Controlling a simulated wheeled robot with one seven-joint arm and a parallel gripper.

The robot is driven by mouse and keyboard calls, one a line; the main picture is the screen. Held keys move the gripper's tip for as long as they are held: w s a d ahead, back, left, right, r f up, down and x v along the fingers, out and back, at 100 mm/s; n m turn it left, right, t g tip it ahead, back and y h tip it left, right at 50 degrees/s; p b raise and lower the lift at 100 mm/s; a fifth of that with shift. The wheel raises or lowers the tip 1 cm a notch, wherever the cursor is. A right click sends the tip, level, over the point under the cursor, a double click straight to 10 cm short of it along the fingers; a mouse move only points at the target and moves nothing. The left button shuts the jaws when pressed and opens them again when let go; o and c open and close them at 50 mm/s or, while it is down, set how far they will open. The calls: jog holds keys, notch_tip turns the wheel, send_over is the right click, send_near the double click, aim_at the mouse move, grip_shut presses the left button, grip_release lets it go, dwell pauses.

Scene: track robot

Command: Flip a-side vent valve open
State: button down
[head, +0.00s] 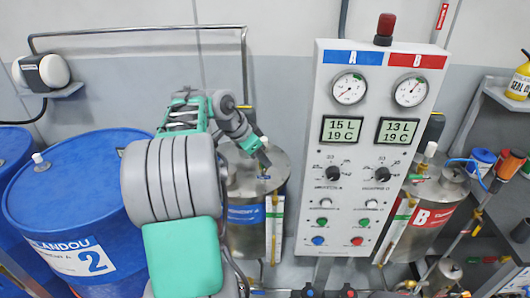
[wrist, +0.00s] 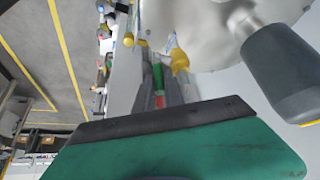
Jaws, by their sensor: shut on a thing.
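The A-side tank (head: 277,180) is a grey metal cylinder with a blue label, standing left of the control panel. My gripper (head: 262,156) is at the top of this tank, beside a small white-capped fitting (head: 263,141). It is shut on what appears to be the A-side vent valve. The fingers mostly cover the valve, so its handle position cannot be told. In the wrist view, the pale rounded tank top (wrist: 205,45) is close, with a yellow fitting (wrist: 180,60) beside it.
The control panel (head: 309,190) with gauges, knobs and buttons stands just right of my gripper. The B tank (head: 440,190) is beyond it. A blue drum (head: 75,195) stands at the left. A metal pipe (head: 140,28) runs along the wall.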

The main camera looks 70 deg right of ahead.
jog(key=c, duration=1.7)
grip_release()
jog(key=shift+w+a, duration=0.15)
jog(key=shift+w, duration=0.05)
jog(key=v, duration=0.7)
jog(key=shift+r, duration=0.3)
jog(key=shift+a, duration=0.1)
